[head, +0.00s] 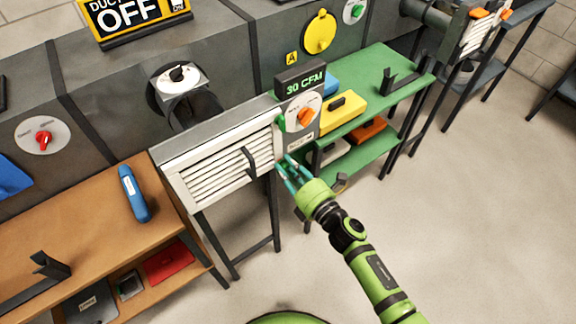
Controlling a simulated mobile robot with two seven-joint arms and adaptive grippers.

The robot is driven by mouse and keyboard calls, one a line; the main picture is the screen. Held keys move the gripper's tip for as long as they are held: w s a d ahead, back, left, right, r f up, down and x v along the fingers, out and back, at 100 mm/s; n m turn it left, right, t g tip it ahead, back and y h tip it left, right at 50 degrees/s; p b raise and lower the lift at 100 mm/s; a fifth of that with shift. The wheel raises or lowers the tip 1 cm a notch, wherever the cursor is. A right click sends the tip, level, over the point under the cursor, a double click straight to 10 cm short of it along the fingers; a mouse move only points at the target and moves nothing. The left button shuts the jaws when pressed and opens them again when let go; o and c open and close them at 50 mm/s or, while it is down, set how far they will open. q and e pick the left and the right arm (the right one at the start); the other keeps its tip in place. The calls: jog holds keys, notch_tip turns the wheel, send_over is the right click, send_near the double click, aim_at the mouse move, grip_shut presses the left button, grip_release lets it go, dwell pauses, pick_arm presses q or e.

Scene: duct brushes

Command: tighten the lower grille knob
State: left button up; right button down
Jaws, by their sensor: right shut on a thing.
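The white slatted grille (222,168) stands on a dark stand in the middle, with a dark handle (248,160) on its front. A small green knob (281,123) shows at the upper part of its right edge. My right gripper (286,163) reaches from the lower right to the lower part of that edge. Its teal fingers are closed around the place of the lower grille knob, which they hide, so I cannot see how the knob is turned. My left gripper is out of view.
A 30 CFM display (304,82) sits above an orange dial (306,115), close right of the grille. A green bench (385,75) holds a yellow case (338,115). A wooden bench (85,205) at left holds a blue tool (133,194). The floor at right is clear.

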jog(key=m, duration=0.3)
jog(key=shift+m+p, duration=0.3)
jog(key=shift+m, duration=0.1)
jog(key=m, duration=0.3)
jog(key=shift+w+m+p, duration=0.1)
jog(key=shift+m+p, duration=0.2)
jog(key=shift+p, duration=0.05)
jog(key=m+p, duration=0.1)
jog(key=m, duration=0.5)
jog(key=shift+f, duration=0.1)
jog(key=m, duration=0.9)
jog(key=shift+f+p, duration=0.2)
jog(key=shift+p, duration=0.2)
jog(key=shift+w, duration=0.1)
jog(key=shift+d, duration=0.1)
jog(key=c, duration=1.2)
grip_release()
